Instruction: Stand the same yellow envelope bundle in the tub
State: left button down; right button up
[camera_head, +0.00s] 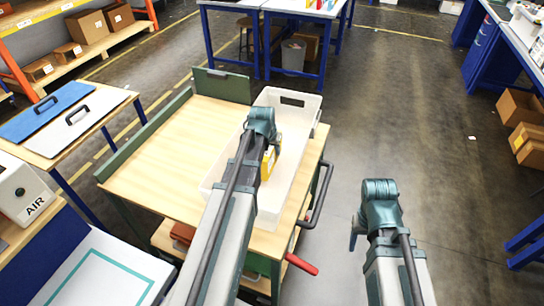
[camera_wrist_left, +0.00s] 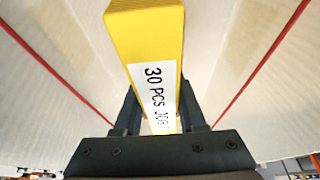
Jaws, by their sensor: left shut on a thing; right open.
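The yellow envelope bundle (camera_head: 269,163) shows as a small yellow piece beside my left gripper, within the outline of the white tub (camera_head: 302,140). In the left wrist view the bundle (camera_wrist_left: 147,40) is a narrow yellow block with a white "30 PCS" label. My left gripper (camera_wrist_left: 160,118) is shut on it, one dark finger on each side. Whether the bundle touches the tub floor is hidden by my arm. My right gripper (camera_head: 355,232) is open and empty over the floor, right of the cart; its fingers are partly hidden.
The tub stands on a wooden-topped cart (camera_head: 190,140) with a green raised edge and a dark handle (camera_head: 322,200) at its right. The cart top left of the tub is clear. A side table (camera_head: 100,120) holds blue and white boards.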

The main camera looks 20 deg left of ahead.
pick_arm(q)
jog(key=shift+f, duration=0.35)
pick_arm(e)
jog(key=shift+f, duration=0.4)
pick_arm(q)
jog(key=shift+f, duration=0.15)
jog(key=shift+c, duration=2.4)
grip_release()
pick_arm(e)
jog(key=shift+f, duration=0.1)
pick_arm(q)
jog(key=shift+r, duration=0.25)
jog(key=p+v, duration=1.1)
jog(key=v, duration=0.1)
jog(key=shift+s+f, duration=0.1)
pick_arm(e)
notch_tip(320, 180, up, 11)
jog(key=shift+r, duration=0.2)
